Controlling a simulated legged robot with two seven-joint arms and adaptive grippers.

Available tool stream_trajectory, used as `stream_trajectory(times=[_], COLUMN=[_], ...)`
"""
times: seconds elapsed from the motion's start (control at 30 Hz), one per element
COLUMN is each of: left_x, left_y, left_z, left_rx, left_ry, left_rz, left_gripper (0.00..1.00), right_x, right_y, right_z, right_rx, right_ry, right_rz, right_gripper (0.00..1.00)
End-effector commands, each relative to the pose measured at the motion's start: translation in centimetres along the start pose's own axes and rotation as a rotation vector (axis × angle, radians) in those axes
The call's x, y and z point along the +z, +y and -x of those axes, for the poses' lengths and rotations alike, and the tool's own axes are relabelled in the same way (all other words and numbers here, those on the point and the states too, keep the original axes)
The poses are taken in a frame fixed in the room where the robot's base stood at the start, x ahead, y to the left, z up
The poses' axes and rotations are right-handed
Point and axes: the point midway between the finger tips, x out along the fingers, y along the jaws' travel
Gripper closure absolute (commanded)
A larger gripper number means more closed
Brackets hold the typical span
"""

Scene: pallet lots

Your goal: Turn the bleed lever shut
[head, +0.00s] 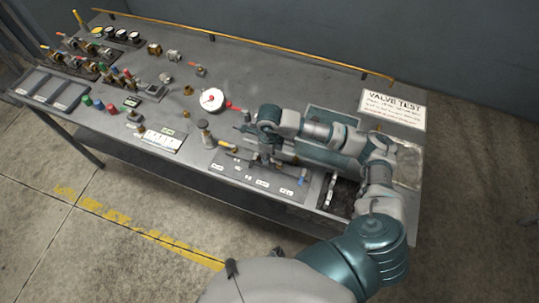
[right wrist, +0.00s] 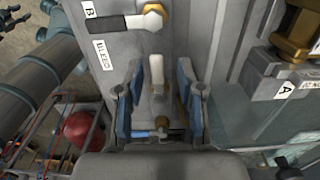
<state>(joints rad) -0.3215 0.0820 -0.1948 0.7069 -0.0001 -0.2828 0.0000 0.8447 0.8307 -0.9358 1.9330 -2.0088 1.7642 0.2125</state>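The bleed lever (right wrist: 156,69) has a pale grip and lies between the fingers of my right gripper (right wrist: 159,82) in the right wrist view. A white label (right wrist: 103,50) that seems to read BLEED is on the grey panel to its left. The two blue-padded fingers stand apart, with a gap on each side of the lever; I see no clear contact. In the head view my right gripper (head: 262,158) points down over the bench panel, and my wrist hides the lever. My left gripper is not seen.
A black-handled valve with a brass nut (right wrist: 154,16) lies beyond the lever, near label B. A larger brass fitting (right wrist: 296,35) stands at right by label A. The bench (head: 225,75) also carries a white gauge (head: 212,100), several small valves and a VALVE TEST sign (head: 392,108).

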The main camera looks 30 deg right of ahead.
Motion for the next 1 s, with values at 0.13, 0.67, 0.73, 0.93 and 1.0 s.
stream_trajectory(times=[0.13, 0.67, 0.73, 0.93, 1.0], left_x=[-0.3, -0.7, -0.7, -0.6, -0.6], left_y=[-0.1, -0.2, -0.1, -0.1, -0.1], left_z=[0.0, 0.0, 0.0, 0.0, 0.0], left_rx=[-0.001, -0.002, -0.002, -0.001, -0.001], left_ry=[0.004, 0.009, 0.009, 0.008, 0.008], left_rz=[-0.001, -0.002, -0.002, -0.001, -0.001], left_gripper=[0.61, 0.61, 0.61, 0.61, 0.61], right_x=[-0.1, 0.1, 0.1, 0.1, 0.1], right_y=[0.1, -0.1, -0.1, -0.1, -0.1], right_z=[0.0, 7.5, 8.8, 11.4, 11.7], right_rx=[0.001, -0.001, 0.000, 0.002, 0.002], right_ry=[0.001, -0.002, -0.002, 0.000, 0.001], right_rz=[0.002, 0.002, 0.002, 0.001, 0.001], right_gripper=[0.61, 0.61, 0.61, 0.61, 0.61])
